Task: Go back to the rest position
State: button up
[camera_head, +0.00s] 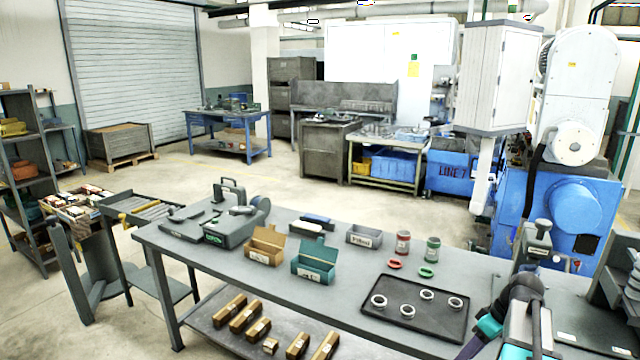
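Links of my arm, dark with teal caps, stand folded at the lower right of the head view, over the right part of the workbench (330,262). I cannot make out my gripper or its fingers in this view. A black tray (385,328) lies on the bench left of my arm. On it are several pale rings, among them a ring at the left (378,301) and a ring at the right (455,302). A red ring (395,264) and a green ring (426,272) lie behind the tray. No contact between my arm and these things is visible.
A red can (403,242) and a green can (432,248) stand behind the tray. An ochre bin (266,245), a teal bin (314,259) and a grey bin (364,236) stand further left. Grey machine parts (541,238) stand close by my arm. A blue machine (575,205) rises behind.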

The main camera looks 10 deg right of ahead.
jog(key=s+a+f+n+g+b, duration=0.1)
jog(key=s+a+f+g+b, duration=0.15)
jog(key=a+f, duration=0.95)
jog(key=s+a+f+n+g+b, duration=0.1)
jog(key=s+a+f+g, duration=0.25)
jog(key=a+f, duration=0.9)
jog(key=s+a+f+m+h+b, duration=0.1)
jog(key=s+a+f+m+h, duration=0.1)
jog(key=s+f, duration=0.8)
jog(key=s+a+f+m+g+h+b, duration=0.1)
jog(key=s+f+m, duration=0.4)
jog(key=s+f, duration=0.6)
jog(key=shift+a+h+b, duration=0.35)
jog(key=shift+a+h, duration=0.15)
jog(key=shift+a, duration=0.75)
jog(key=shift+d, duration=0.1)
